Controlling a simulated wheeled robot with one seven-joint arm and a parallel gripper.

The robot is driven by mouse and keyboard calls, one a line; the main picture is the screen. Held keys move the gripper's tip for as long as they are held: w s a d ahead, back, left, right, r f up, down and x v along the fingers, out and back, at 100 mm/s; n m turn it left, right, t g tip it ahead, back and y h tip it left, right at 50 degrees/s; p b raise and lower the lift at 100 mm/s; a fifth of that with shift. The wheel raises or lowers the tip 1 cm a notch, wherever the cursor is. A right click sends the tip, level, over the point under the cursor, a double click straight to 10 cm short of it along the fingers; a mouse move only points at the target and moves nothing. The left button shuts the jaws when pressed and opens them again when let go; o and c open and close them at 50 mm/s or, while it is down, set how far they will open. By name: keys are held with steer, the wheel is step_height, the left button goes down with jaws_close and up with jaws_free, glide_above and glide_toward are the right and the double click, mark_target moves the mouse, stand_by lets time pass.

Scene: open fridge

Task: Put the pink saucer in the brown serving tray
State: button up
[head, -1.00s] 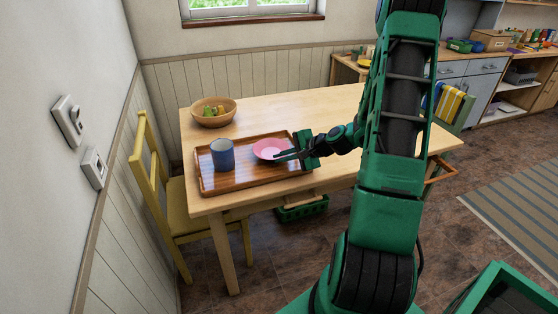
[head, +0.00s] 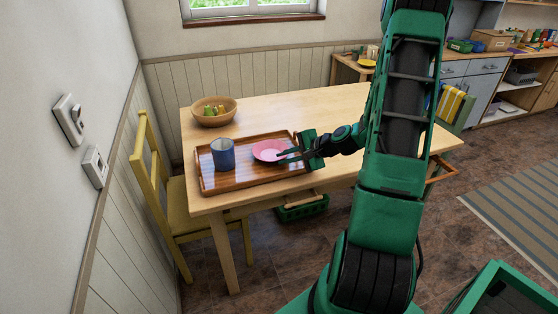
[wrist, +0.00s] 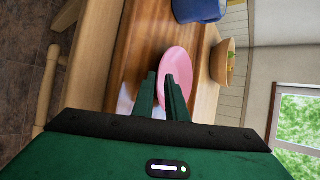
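The pink saucer (head: 268,150) is at the right part of the brown serving tray (head: 233,184), beside the blue mug (head: 222,154). It looks about level, and I cannot tell whether it touches the tray floor. My gripper (head: 283,157) reaches in from the right at the saucer's near right rim. In the wrist view, my gripper's (wrist: 160,82) two fingers are a little apart, with pink of the saucer (wrist: 178,64) showing between them. They look open around the rim. The right finger covers part of the saucer.
The tray stands on a wooden table (head: 290,113). A wooden bowl (head: 213,118) with fruit is behind the tray. A yellow chair (head: 172,205) stands at the left. The table behind the saucer is clear.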

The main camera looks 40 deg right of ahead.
steer(key=v, duration=1)
steer(key=s+a+r+n+g+h, duration=0.1)
steer(key=s+a+r+n+g, duration=0.2)
steer(key=s, duration=0.5)
steer(key=s+a+r+n+g+h, duration=0.1)
steer(key=s+a+r+n+g, duration=0.2)
steer(key=s, duration=0.5)
steer(key=s+a+r+n+g+h, duration=0.1)
steer(key=s+a+r+n+g, duration=0.3)
steer(key=s, duration=0.5)
steer(key=shift+a+r+n+h, duration=0.3)
steer(key=shift+a+n, duration=0.2)
steer(key=shift+n, duration=0.3)
steer(key=shift+s, duration=0.1)
